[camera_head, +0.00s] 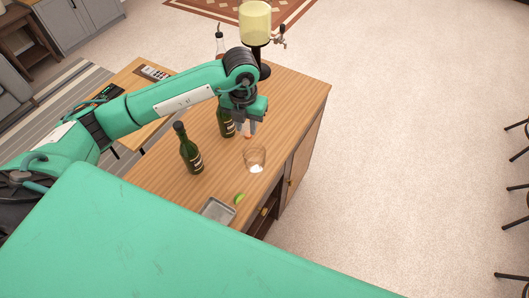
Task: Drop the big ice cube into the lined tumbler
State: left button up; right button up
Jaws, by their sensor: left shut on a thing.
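The tumbler (255,158) is a clear glass, upright on the wooden bar cabinet top near its right edge. Its base looks pale, and no line on its wall can be made out. My left gripper (246,131) points down just behind the tumbler, a little left of it in the picture, with its fingers close together. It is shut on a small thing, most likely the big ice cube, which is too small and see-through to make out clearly. No other ice cube shows on the cabinet. My right gripper is not in view.
Two dark green bottles, one nearer (190,150) and one farther (226,124), stand left of the tumbler. A lime piece (239,198) and a metal tray (217,211) lie in front. A drink dispenser (255,22) and a clear bottle (220,43) stand behind.

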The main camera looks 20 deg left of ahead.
pick_arm(q)
jog(key=shift+f+b, duration=0.45)
jog(key=shift+f, duration=0.4)
notch_tip(320, 180, down, 4)
jog(key=shift+f+b, duration=0.2)
jog(key=shift+b, duration=0.8)
jog(key=o, duration=1)
jog(key=shift+r, duration=0.1)
notch_tip(320, 180, up, 12)
jog(key=b, duration=0.3)
jog(key=shift+w, duration=0.1)
jog(key=shift+r, duration=0.8)
